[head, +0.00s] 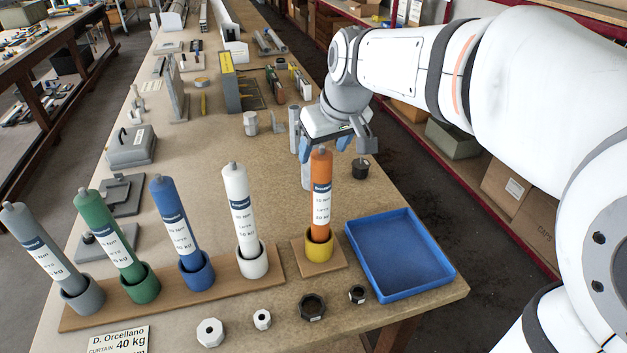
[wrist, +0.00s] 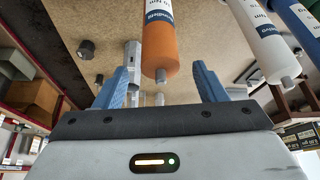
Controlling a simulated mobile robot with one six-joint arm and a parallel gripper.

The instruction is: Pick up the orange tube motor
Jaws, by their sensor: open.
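The orange tube motor (head: 320,200) stands upright in a yellow cup (head: 319,244) on its own small wooden base (head: 319,264). It has a white label and a grey tip. My gripper (head: 334,148) is open, just behind the top of the orange motor in the head view. In the wrist view the orange motor (wrist: 160,45) shows between the two blue fingers of my gripper (wrist: 163,85), with space on both sides. I cannot tell how deep the motor's top lies between the fingers.
White (head: 239,207), blue (head: 175,217), green (head: 108,235) and grey (head: 38,243) motors stand in cups on a wooden board to the left. An empty blue tray (head: 398,255) lies right. Dark (head: 312,306) and white nuts lie in front. Silver tubes (head: 294,130) stand behind.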

